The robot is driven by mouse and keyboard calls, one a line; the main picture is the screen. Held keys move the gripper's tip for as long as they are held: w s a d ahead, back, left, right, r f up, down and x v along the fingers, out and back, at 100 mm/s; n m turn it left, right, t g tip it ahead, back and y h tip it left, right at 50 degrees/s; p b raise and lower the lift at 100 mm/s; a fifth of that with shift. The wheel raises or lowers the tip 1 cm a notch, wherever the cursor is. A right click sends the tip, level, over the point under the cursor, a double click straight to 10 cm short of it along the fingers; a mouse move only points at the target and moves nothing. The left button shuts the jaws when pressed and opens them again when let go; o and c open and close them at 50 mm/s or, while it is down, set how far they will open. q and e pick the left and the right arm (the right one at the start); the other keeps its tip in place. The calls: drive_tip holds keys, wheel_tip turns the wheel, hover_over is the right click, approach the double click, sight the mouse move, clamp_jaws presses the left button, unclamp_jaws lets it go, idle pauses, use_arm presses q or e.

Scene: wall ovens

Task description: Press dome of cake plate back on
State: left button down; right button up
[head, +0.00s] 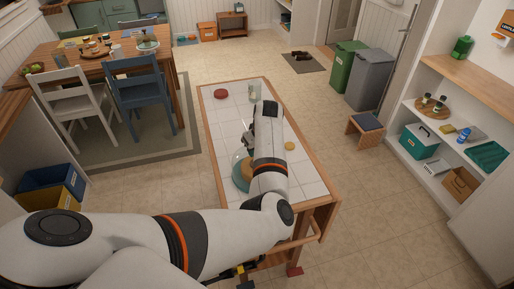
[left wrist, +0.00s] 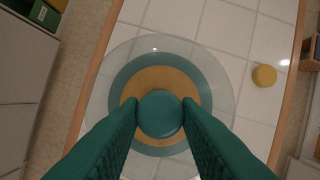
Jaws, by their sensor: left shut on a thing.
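The cake plate is a teal disc (left wrist: 118,84) with a round tan cake (left wrist: 160,78) on it, on the white-tiled cart top. The clear dome (left wrist: 222,75) is over them, with a teal knob (left wrist: 160,114) on top. My left gripper (left wrist: 160,118) is shut on the knob, one teal finger on each side. In the head view the dome (head: 239,168) shows partly behind my left arm, with the left gripper (head: 248,142) above it. The dome's rim looks wider than the plate and roughly around it. I cannot tell whether it is seated or raised. My right gripper is not in view.
On the tiled cart (head: 226,122) are a dark red round thing (head: 221,94), a glass (head: 254,91) and a yellow round thing (head: 289,146), which also shows in the left wrist view (left wrist: 264,76). A small stool (head: 366,128) stands right of the cart. Tiles beyond the dome are mostly clear.

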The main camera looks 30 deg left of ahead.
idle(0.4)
use_arm(q)
drive_tip(key=c, duration=0.5)
unclamp_jaws()
drive_tip(key=shift+r, duration=0.1)
wheel_tip(320, 180, up, 5)
drive_tip(key=p, duration=0.5)
drive_tip(key=shift+r+p, duration=0.55)
drive_tip(key=shift+r, duration=0.4)
drive_tip(key=shift+c, duration=0.6)
clamp_jaws()
